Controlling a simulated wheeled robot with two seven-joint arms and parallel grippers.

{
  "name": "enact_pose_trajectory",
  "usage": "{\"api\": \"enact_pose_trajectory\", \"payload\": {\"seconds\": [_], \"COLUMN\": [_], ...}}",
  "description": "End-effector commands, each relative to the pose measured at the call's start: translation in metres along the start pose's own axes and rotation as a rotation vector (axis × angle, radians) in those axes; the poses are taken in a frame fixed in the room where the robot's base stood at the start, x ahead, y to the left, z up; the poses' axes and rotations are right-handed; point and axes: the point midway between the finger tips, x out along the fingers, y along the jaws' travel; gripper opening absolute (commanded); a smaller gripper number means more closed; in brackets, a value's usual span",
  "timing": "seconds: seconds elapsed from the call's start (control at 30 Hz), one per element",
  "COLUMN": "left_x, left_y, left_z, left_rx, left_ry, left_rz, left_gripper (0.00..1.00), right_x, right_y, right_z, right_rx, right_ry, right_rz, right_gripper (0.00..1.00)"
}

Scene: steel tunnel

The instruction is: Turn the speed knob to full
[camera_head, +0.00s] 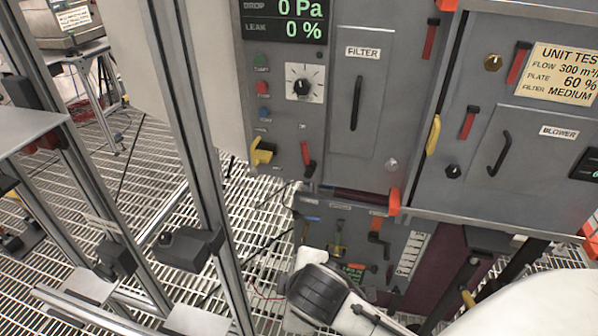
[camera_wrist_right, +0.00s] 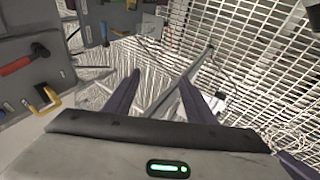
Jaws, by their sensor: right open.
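A black knob (camera_head: 302,87) sits on a square white dial plate with tick marks, on the grey panel in the head view. Its pointer direction is too small to tell surely, and no speed label is legible. My right arm comes in at the bottom of the head view, well below the dial, and its fingers cannot be made out there. In the right wrist view my right gripper (camera_wrist_right: 159,76) has two dark fingers spread apart with nothing between them. They point toward the floor grating. My left gripper is not in view.
Green, red and blue buttons stand left of the dial. A yellow handle (camera_head: 263,152) and a red lever (camera_head: 307,158) sit below it. The FILTER door handle (camera_head: 356,103) stands to its right. The BLOWER panel (camera_head: 540,165) juts out farther right. Metal posts (camera_head: 195,150) stand at left.

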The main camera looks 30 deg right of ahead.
Motion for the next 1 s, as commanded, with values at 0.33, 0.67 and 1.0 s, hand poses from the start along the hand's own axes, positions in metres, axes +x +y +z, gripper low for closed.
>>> {"api": "enact_pose_trajectory", "payload": {"seconds": [0.33, 0.67, 1.0], "left_x": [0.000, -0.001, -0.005], "left_y": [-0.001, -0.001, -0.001], "left_z": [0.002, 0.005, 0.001], "left_rx": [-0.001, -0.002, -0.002], "left_ry": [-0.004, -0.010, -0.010], "left_rz": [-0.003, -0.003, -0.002], "left_gripper": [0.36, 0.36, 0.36], "right_x": [-0.043, -0.107, -0.092], "right_y": [0.208, 0.309, 0.353], "right_z": [-0.087, -0.101, -0.095], "right_rx": [-0.660, -0.826, -0.831], "right_ry": [-0.314, -0.639, -0.659], "right_rz": [0.635, 0.902, 0.912], "right_gripper": [0.50, 0.50, 0.50]}}
